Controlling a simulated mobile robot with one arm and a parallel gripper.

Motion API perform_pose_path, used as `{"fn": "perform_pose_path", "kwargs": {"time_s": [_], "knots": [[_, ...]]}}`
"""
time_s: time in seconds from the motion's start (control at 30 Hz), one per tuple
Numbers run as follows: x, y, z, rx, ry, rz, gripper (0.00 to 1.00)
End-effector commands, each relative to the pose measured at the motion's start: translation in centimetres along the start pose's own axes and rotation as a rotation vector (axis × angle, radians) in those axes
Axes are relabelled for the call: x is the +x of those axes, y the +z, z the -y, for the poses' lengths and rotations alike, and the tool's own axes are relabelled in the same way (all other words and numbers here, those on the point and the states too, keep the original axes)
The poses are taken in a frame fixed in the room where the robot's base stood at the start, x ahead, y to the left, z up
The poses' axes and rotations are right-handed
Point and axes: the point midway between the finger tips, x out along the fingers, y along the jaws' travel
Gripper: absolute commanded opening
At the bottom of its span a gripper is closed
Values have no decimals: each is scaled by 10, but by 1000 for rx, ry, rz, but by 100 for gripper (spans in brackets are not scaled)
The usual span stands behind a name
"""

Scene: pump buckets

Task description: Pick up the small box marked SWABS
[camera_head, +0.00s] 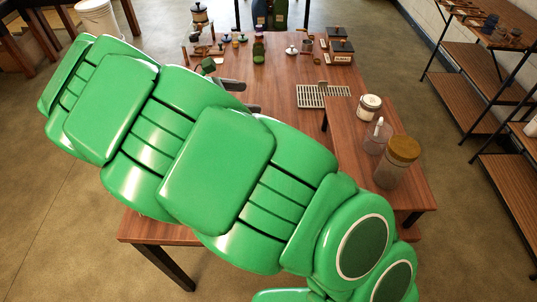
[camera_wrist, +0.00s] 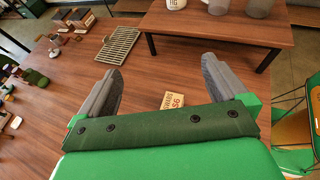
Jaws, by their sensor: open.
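A small cream box with reddish lettering (camera_wrist: 173,100) lies on the wooden table in the wrist view, just beyond my gripper's dark green palm bar. The bar may hide its near edge, and its lettering is too small to read surely as SWABS. My gripper (camera_wrist: 163,65) is open and empty, its two grey fingers wide apart, with the box showing between them, nearer the right finger. In the head view my gripper (camera_head: 243,97) shows only as two grey fingertips past my green arm. The box is not visible there, probably behind the arm.
A metal grate (camera_head: 312,96) lies on the table (camera_head: 285,75). A raised shelf (camera_head: 410,190) on the right holds a white jar (camera_head: 369,106), a clear pitcher (camera_head: 377,136) and a wooden-lidded jar (camera_head: 398,162). Bottles and dark boxes (camera_head: 341,52) stand at the far end.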

Motion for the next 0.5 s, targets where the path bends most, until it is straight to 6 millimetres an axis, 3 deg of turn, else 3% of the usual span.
{"fn": "perform_pose_path", "kwargs": {"time_s": [0.5], "knots": [[62, -149, 1, -3, -2, 1, 100]]}}
